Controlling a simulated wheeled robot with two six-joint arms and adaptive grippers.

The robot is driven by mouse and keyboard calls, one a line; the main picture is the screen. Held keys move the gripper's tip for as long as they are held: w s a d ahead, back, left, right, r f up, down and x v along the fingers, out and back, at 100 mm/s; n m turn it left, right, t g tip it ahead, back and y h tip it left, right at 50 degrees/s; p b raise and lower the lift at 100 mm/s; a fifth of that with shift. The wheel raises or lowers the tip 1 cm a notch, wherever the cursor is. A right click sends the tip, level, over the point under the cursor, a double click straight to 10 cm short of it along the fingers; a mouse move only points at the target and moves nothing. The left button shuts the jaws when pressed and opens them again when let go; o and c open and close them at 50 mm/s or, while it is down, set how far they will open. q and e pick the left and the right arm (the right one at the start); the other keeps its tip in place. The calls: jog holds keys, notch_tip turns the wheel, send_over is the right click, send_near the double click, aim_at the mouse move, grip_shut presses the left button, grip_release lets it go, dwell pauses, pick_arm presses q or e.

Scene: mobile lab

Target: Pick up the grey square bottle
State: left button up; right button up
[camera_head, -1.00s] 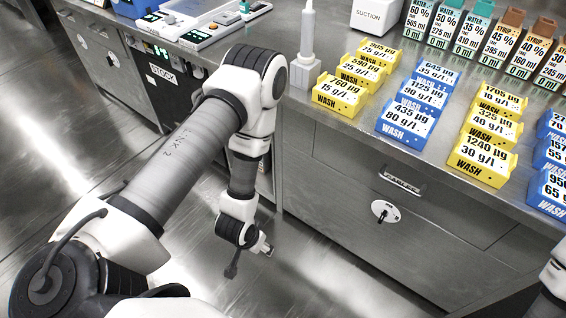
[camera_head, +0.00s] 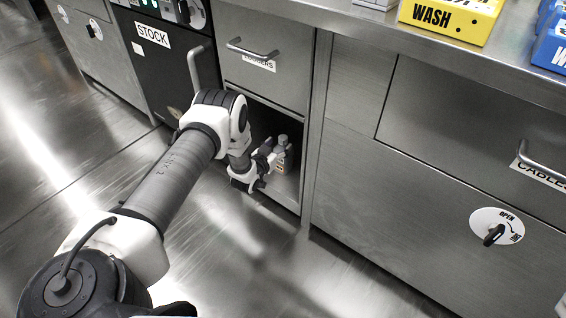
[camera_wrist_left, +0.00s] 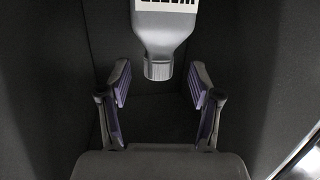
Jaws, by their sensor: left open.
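The grey square bottle (camera_head: 281,155) stands in the open compartment under the drawer, in the head view just beyond my left gripper. In the left wrist view the grey bottle (camera_wrist_left: 166,35) shows its sloping shoulders, its cap and part of a white label with dark print. My left gripper (camera_wrist_left: 158,85) is open, its two dark fingers with purple pads on either side of the bottle's cap end, with gaps on both sides. In the head view the left gripper (camera_head: 268,163) is at the compartment's mouth and partly hides the bottle.
The open compartment (camera_head: 290,190) has a steel frame post on its right and a closed drawer (camera_head: 265,75) above. A black STOCK unit (camera_head: 155,60) stands left of it. Yellow WASH box (camera_head: 450,18) is on the bench. The floor in front is clear.

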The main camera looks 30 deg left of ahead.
aim_at(281, 145)
pick_arm(q)
jog(key=b+x, duration=0.2)
jog(key=x, duration=0.1)
jog(key=shift+w+d+f, duration=0.1)
jog(key=shift+w+f, duration=0.05)
jog(key=shift+f, duration=0.25)
jog(key=shift+w, duration=0.3)
jog(key=shift+r, duration=0.25)
pick_arm(e)
notch_tip(281, 145, down, 3)
jog(key=shift+r, duration=0.1)
pick_arm(q)
grip_shut()
